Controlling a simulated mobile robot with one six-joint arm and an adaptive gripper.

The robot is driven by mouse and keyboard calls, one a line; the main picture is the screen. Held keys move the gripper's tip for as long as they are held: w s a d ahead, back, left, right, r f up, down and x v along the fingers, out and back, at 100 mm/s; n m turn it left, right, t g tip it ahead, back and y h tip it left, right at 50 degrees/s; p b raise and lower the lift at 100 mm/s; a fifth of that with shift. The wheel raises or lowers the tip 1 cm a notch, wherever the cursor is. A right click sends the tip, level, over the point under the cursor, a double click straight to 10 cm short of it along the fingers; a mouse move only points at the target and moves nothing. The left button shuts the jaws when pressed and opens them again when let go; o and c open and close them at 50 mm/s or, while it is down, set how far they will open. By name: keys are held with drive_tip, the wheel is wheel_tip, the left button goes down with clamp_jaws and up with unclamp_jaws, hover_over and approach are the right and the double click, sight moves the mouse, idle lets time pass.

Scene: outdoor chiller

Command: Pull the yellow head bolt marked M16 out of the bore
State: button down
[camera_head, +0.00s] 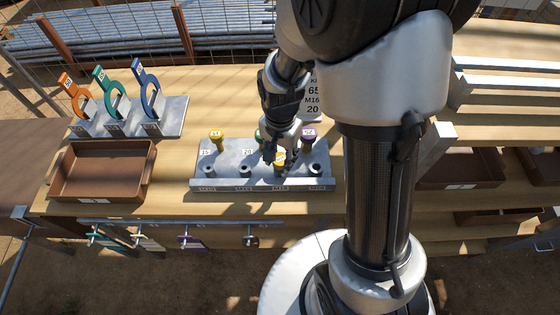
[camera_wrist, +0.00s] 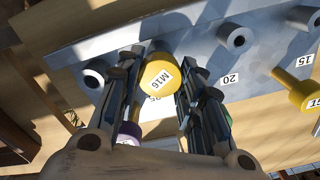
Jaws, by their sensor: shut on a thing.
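The yellow head bolt marked M16 (camera_wrist: 158,76) is between the two fingers of my gripper (camera_wrist: 161,62) in the wrist view. The fingers are shut on its head, one at each side. In the head view my gripper (camera_head: 273,155) reaches down over the front row of the grey bore block (camera_head: 225,168), and the yellow head (camera_head: 279,157) shows at the fingertips. The bolt's lower end is hidden, so I cannot tell how deep it sits in its bore.
Another yellow bolt (camera_head: 216,136), a purple bolt (camera_head: 307,138) and a partly hidden green bolt (camera_head: 259,135) stand in the block's back row. A brown tray (camera_head: 101,196) lies to the left. Coloured tools stand in a rack (camera_head: 172,118) behind it.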

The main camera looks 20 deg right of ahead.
sight(280, 159)
drive_tip(key=shift+r+p, duration=0.4)
drive_tip(key=shift+r, duration=0.2)
drive_tip(key=shift+r+p, duration=2.25)
drive_tip(key=shift+r, duration=0.5)
drive_tip(key=c, duration=1.6)
unclamp_jaws()
clamp_jaws()
